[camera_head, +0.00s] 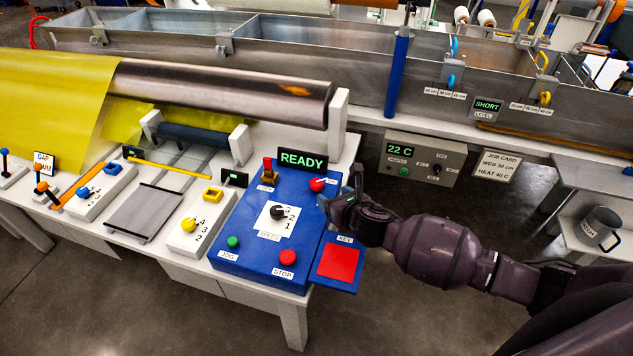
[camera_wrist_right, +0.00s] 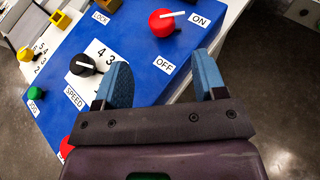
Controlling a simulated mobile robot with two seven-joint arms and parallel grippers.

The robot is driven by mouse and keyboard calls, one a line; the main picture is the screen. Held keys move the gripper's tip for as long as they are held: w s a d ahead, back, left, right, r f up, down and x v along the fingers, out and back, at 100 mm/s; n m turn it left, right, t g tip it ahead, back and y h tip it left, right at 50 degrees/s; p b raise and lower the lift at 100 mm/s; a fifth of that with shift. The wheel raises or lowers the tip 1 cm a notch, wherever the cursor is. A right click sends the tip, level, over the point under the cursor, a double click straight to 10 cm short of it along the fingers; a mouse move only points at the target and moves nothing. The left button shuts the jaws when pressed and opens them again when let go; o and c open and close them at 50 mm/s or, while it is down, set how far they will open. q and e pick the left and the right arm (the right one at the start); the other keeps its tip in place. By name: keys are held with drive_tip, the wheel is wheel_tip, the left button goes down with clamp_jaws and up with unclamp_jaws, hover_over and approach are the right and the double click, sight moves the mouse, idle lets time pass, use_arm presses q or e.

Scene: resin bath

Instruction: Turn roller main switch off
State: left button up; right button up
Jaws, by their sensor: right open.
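The roller main switch (camera_head: 317,184) is a red rotary knob with a white pointer on the upper right of the blue control panel (camera_head: 250,256). It also shows in the right wrist view (camera_wrist_right: 163,23), where its pointer aims at the ON label, with the OFF label nearer my gripper. My right gripper (camera_head: 342,190) is open and empty at the panel's right edge, beside the knob. In the right wrist view, its two blue fingertips (camera_wrist_right: 160,68) are spread apart and stop short of the knob, not around it. My left gripper is not in view.
A READY display (camera_head: 302,160) stands behind.

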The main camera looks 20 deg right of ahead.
sight(317, 183)
drive_tip(key=shift+n, duration=0.4)
drive_tip(key=b+x, duration=0.2)
drive_tip(key=x, duration=0.7)
drive_tip(key=shift+w, duration=0.2)
drive_tip(key=shift+b+x, duration=0.3)
drive_tip(key=shift+x, duration=0.6)
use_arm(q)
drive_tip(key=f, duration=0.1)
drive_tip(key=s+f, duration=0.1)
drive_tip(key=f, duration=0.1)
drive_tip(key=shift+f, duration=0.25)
use_arm(e)
drive_tip(key=shift+w+r, duration=0.1)
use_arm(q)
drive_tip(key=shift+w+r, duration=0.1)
use_arm(e)
drive_tip(key=c, duration=0.9)
